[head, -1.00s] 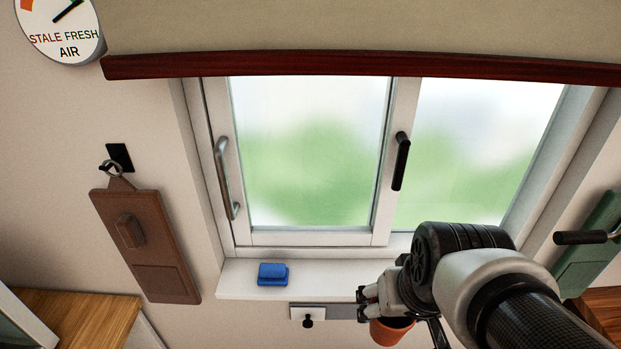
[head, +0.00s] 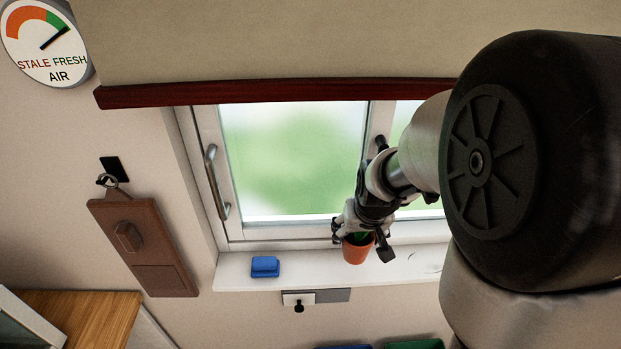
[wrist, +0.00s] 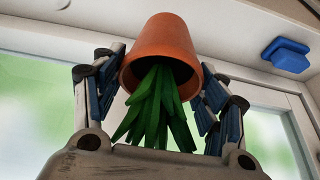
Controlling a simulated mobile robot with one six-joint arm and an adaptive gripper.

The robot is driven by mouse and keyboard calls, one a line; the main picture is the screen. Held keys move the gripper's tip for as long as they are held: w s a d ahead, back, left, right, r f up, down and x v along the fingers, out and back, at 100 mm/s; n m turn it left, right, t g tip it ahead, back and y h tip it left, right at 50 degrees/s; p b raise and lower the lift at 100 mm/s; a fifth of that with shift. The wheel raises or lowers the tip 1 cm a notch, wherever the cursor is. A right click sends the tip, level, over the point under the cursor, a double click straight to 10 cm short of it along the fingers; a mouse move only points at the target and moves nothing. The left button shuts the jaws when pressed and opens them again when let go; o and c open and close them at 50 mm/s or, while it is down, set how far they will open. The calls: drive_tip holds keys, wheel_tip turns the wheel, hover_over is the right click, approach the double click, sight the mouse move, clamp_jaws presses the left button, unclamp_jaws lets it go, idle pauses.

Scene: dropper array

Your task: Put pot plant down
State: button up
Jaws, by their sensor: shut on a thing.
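The pot plant is an orange-brown pot (head: 357,250) with green leaves. My gripper (head: 360,232) is shut on it from above, and the pot looks upright in the head view. It is at the window sill (head: 400,263); I cannot tell whether its base touches the sill. In the wrist view the pot (wrist: 165,48) sits between the blue-padded fingers of my gripper (wrist: 160,85), with its leaves toward the palm. The wrist picture shows it upside down.
A blue object (head: 265,267) lies on the sill to the left. The window (head: 290,160) with its handles is behind my gripper. A small white plate with a black knob (head: 299,302) is below the sill. The sill between the blue object and pot is clear.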

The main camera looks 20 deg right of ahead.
sight(355, 246)
wheel_tip(355, 246, down, 5)
drive_tip(key=shift+r+b, duration=0.2)
drive_tip(key=shift+b, duration=0.5)
drive_tip(key=shift+w+f, duration=0.25)
drive_tip(key=shift+f+b, duration=0.2)
drive_tip(key=shift+b, duration=0.1)
drive_tip(key=o, duration=1.3)
drive_tip(key=shift+c, duration=0.2)
